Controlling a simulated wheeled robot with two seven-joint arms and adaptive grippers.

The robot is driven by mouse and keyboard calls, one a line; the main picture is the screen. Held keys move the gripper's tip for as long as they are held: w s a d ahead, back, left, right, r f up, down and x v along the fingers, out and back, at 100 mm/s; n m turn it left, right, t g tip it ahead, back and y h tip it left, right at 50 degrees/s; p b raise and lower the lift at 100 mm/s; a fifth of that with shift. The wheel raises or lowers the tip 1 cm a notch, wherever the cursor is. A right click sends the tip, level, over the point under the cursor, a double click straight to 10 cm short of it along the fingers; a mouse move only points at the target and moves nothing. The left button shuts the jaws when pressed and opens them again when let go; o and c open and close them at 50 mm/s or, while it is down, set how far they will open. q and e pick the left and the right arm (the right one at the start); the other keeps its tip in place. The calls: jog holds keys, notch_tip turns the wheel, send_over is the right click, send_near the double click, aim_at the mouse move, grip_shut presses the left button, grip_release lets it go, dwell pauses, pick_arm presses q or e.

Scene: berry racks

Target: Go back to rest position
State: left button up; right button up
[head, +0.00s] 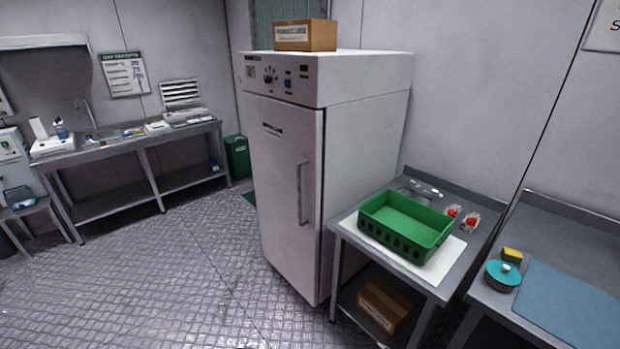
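Neither of my grippers nor any part of my arms shows in the head view. A green crate (440,251) stands on a white mat (447,273) on the small steel table. The inside of the crate that I can see looks empty. Two small clear packs with red contents, likely berries, lie behind the crate to the right: one pack (452,211) on the left and one pack (471,222) on the right.
A tall white cabinet (280,190) with its door shut stands left of the crate's table, a cardboard box (305,35) on top. Another steel table (540,230) at right holds a teal round container (503,275) and a blue mat (570,305). Floor (170,275) at left is clear.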

jog(key=s+d+f+m+g+h, duration=0.2)
jog(key=s+f+m, duration=0.1)
jog(key=s+f, duration=0.55)
jog(key=s+d+f+m+g+h, duration=0.1)
jog(key=s+f+m+g, duration=0.3)
jog(key=s, duration=0.8)
jog(key=s+d+f+m+g+h, duration=0.1)
jog(key=s+d+f+h, duration=0.1)
jog(key=s+f, duration=0.65)
jog(key=s+a+f+m+g, duration=0.1)
jog(key=s+m+g, duration=0.1)
jog(key=s, duration=1.3)
jog(key=shift+f+g, duration=0.3)
jog(key=shift+g, duration=0.3)
jog(key=shift+a, duration=0.1)
